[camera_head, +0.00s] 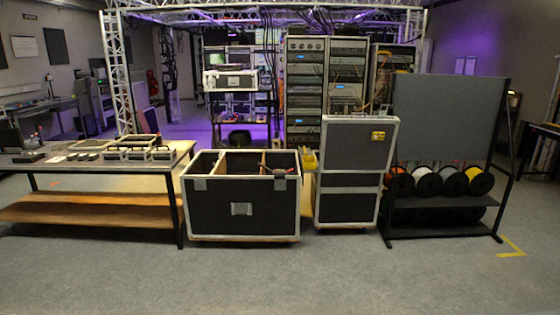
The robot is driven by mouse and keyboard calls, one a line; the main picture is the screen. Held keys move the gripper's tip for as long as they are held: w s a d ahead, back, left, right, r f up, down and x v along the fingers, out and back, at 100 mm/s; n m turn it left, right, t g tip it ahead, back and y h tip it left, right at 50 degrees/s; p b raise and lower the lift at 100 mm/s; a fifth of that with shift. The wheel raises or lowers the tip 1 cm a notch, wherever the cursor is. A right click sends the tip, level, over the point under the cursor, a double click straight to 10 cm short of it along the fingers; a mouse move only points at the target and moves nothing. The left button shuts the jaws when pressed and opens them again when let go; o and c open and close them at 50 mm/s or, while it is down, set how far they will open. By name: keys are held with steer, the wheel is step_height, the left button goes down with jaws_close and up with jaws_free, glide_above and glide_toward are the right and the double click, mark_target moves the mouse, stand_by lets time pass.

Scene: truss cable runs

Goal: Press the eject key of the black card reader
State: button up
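No black card reader can be made out for certain. Several small dark boxes lie on the workbench (90,208) at the left. One flat black box (27,158) is near the bench's left end, and a row of dark units with light edges (138,154) stands towards its right end. They are too small to tell whether one is the card reader, and no eject key can be seen. My gripper is not in view.
An open black flight case (240,222) stands right of the bench. A tall closed case (345,205) and a grey panel stand (447,115) with cable reels follow. Equipment racks (305,85) and metal truss (117,75) stand behind. The front floor (280,280) is clear.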

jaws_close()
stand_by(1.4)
